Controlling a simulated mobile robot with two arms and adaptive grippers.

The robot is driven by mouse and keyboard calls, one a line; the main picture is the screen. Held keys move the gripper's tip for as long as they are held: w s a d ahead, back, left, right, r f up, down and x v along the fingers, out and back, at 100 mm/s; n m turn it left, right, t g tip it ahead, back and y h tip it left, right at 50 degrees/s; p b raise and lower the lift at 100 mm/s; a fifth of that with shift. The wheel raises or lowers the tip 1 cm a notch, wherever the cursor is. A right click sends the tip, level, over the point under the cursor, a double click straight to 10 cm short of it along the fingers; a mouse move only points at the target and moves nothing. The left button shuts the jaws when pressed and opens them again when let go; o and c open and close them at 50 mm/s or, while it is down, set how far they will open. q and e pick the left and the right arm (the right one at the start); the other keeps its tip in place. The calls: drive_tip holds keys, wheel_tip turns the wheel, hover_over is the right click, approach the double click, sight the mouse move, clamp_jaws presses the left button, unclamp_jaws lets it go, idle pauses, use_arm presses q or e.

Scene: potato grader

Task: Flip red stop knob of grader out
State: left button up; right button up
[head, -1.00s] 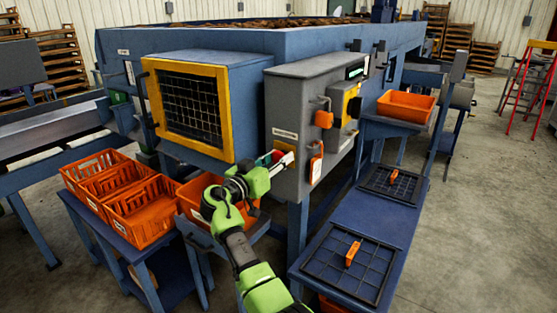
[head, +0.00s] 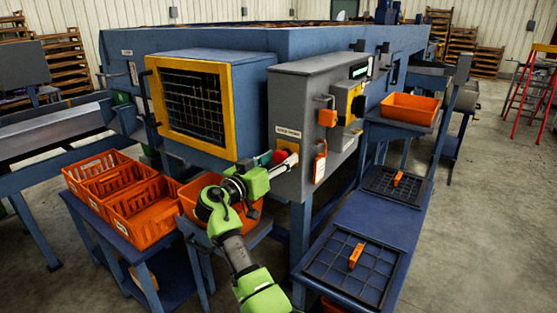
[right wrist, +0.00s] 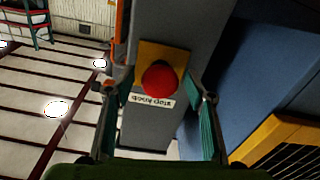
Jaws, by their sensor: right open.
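The red stop knob (right wrist: 160,78) is a round red button on a yellow plate, with an upside-down "stop knob" label (right wrist: 150,101) beside it in the right wrist view. In the head view the red knob (head: 279,157) shows small on the lower left of the grey control cabinet (head: 302,92), partly covered by my gripper. My right gripper (head: 268,164) is open in front of the knob. In the right wrist view its two fingers (right wrist: 159,94) stand left and right of the knob, with visible gaps. No contact shows. My left gripper is out of view.
A yellow-framed mesh guard (head: 191,98) sits left of the cabinet. An orange tag (head: 319,165) and orange switch (head: 327,117) are on the cabinet. Orange crates (head: 145,213) stand at left, and a blue bench (head: 378,222) with black grids at right.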

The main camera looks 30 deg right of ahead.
drive_tip(key=v, duration=0.7)
drive_tip(key=shift+a, duration=0.25)
